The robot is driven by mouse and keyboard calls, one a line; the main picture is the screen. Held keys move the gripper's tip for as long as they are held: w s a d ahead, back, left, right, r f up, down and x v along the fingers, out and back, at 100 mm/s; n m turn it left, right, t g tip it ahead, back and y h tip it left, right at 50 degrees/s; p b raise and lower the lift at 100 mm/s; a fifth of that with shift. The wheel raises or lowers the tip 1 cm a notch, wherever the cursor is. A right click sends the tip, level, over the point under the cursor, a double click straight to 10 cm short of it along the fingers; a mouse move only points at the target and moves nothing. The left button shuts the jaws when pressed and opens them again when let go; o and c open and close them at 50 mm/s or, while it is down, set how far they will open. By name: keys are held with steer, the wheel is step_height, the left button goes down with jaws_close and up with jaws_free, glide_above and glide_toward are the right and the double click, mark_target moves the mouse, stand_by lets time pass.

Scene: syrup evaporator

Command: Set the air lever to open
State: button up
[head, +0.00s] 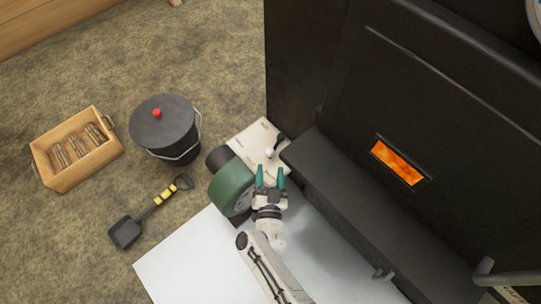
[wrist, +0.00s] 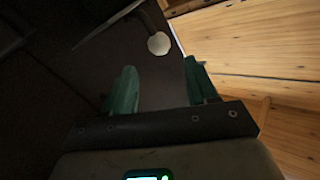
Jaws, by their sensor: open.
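The air lever (head: 278,143) is a short dark lever with a pale round knob (head: 269,154), over a cream plate (head: 247,140) beside the black evaporator's lower corner. Which marked position it points to is too small to read. My gripper (head: 270,177) has its teal fingers apart and empty, just short of the knob in the head view. In the wrist view the pale knob (wrist: 159,43) lies ahead of the gap between the fingers (wrist: 160,70), apart from both. Part of the lever (wrist: 150,18) shows dark behind the knob.
The black evaporator (head: 350,100) with a glowing window (head: 398,162) and a low ledge (head: 335,185) stands close on the right. A green drum (head: 232,187) is left of my gripper. A lidded bucket (head: 165,125), shovel (head: 150,210) and wooden crate (head: 75,150) lie farther left.

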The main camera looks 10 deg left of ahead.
steer(key=shift+s+d+p, duration=0.2)
steer(key=shift+s+p, duration=0.1)
steer(key=shift+s, duration=1.1)
steer(key=shift+c, duration=0.5)
steer(key=shift+w+d+f, duration=0.1)
steer(key=shift+w, duration=0.05)
steer(key=shift+c, duration=0.8)
steer(key=shift+w+d+f+m+y+b, duration=0.1)
steer(key=shift+w+d+m+y+b, duration=0.15)
steer(key=shift+m+b, duration=0.2)
steer(key=shift+c, duration=0.7)
steer(key=d+m+g+y+b, duration=0.1)
steer(key=w+d+m+g+y+b, duration=0.1)
steer(key=m+y+b, duration=0.1)
steer(key=shift+w+d+r, duration=0.25)
steer(key=shift+w+r, duration=0.05)
steer(key=shift+r, duration=0.05)
steer(key=c, duration=0.5)
steer(key=d+r+m+g, duration=0.1)
steer(key=s+d+m+g+y+b, duration=0.1)
steer(key=s+d+r+m+g+y+b, duration=0.1)
steer(key=d, duration=0.1)
steer(key=shift+d+r, duration=0.1)
steer(key=shift+r, duration=0.2)
jaws_close()
steer(key=b+x, duration=0.2)
steer(key=x, duration=0.7)
steer(key=shift+w+a+b, duration=0.25)
steer(key=shift+a+b, duration=0.1)
